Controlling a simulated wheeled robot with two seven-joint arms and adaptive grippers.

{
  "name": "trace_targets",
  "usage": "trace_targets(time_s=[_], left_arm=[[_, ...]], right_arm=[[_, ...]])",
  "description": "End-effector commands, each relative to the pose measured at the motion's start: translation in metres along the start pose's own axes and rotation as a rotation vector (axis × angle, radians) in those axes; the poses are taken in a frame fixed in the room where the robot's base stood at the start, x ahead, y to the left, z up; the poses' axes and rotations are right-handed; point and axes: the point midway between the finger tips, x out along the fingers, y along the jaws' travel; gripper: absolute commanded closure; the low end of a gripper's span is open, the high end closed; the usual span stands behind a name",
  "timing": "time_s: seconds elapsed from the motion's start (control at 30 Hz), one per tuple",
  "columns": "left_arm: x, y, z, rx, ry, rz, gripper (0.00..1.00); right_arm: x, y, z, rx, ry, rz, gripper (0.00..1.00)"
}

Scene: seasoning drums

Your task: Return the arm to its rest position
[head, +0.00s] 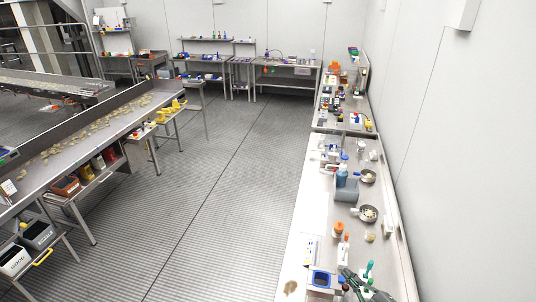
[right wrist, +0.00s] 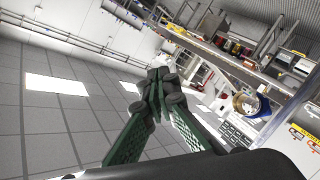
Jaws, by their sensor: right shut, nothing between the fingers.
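My right gripper (head: 347,275) shows in the head view at the bottom right, over the near end of the white-topped bench (head: 308,215). Its dark green fingers are also in the right wrist view (right wrist: 160,78), where they come together at the tips with nothing held between them. The rest of my right arm is mostly outside the head view. My left gripper does not show.
Near the right gripper stand a blue-rimmed container (head: 321,279), an orange-topped bottle (head: 338,229) and green-handled tools (head: 369,268). Bowls (head: 368,213) and a blue bottle (head: 342,175) stand farther along. A conveyor (head: 85,130) runs at left. The grated floor (head: 215,200) between is clear.

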Motion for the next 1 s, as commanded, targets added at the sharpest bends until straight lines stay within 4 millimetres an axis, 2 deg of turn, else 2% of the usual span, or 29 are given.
trace_targets(time_s=[0.03,0.1,0.2,0.27,0.33,0.43,0.47,0.5,0.57,0.6,0.7,0.8,1.0], left_arm=[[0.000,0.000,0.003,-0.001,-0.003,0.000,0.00],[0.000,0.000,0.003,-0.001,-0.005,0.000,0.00],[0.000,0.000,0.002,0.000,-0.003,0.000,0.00],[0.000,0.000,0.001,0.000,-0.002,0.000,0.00],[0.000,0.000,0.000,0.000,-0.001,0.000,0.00],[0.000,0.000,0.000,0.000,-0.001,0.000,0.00],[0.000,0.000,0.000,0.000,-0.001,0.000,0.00],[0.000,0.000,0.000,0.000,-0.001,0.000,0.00],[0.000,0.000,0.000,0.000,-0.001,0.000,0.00],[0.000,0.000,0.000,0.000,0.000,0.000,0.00],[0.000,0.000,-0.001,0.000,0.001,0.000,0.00],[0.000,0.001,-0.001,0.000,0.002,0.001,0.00],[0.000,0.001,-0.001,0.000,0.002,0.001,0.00]], right_arm=[[-0.006,0.016,-0.013,0.019,0.028,0.078,1.00],[-0.020,0.046,-0.026,0.054,0.052,0.213,1.00],[-0.052,0.093,-0.027,0.137,0.030,0.433,1.00],[-0.076,0.114,-0.015,0.199,-0.022,0.551,1.00],[-0.104,0.129,0.010,0.284,-0.114,0.663,1.00],[-0.142,0.125,0.056,0.418,-0.297,0.761,1.00],[-0.152,0.118,0.071,0.460,-0.360,0.773,1.00],[-0.166,0.105,0.090,0.516,-0.448,0.776,1.00],[-0.184,0.076,0.116,0.601,-0.587,0.752,1.00],[-0.194,0.052,0.131,0.654,-0.676,0.716,1.00],[-0.214,-0.007,0.151,0.758,-0.860,0.589,1.00],[-0.227,-0.057,0.155,0.823,-0.980,0.453,1.00],[-0.245,-0.132,0.144,0.898,-1.119,0.205,1.00]])
